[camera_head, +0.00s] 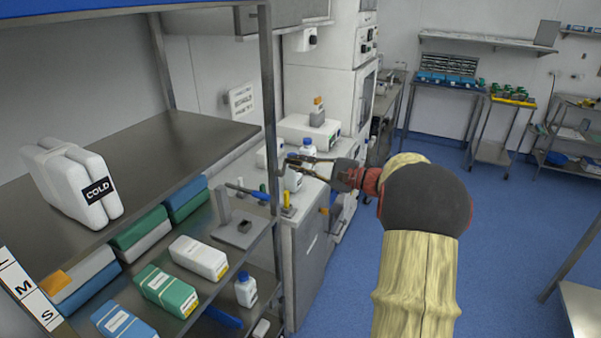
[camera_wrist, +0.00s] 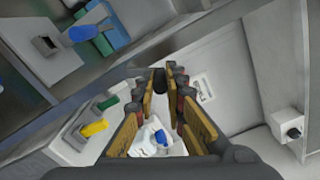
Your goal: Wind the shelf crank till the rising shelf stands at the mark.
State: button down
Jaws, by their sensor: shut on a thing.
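My gripper (camera_head: 293,161) reaches in from the right, near the front post of the shelf rack. In the wrist view its fingers (camera_wrist: 166,76) come together on a small dark thing that I cannot make out. A lever with a blue handle (camera_head: 245,190), also in the wrist view (camera_wrist: 84,33), sits by a grey stand left of the post, apart from my fingers. I cannot tell whether it is the shelf crank. A grey shelf (camera_head: 175,135) bears white containers marked COLD (camera_head: 85,185). A strip marked L, M, S (camera_head: 28,290) stands at the lower left.
The rack post (camera_head: 270,110) is close beside my fingertips. A white bottle with a blue cap (camera_head: 308,147) stands on the counter behind. Green and yellow handles (camera_wrist: 95,128) stand near my fingers. Boxes (camera_head: 165,290) fill the lower shelf. The blue floor (camera_head: 505,220) is open on the right.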

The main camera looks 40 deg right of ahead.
jog(key=shift+a+r+n+b, duration=0.2)
jog(key=shift+a+n+b, duration=0.05)
jog(key=shift+n+b, duration=0.45)
jog(key=shift+s, duration=0.1)
jog(key=c, duration=1.8)
grip_release()
jog(key=shift+c, duration=0.2)
jog(key=v, duration=1.2)
jog(key=shift+f, duration=0.1)
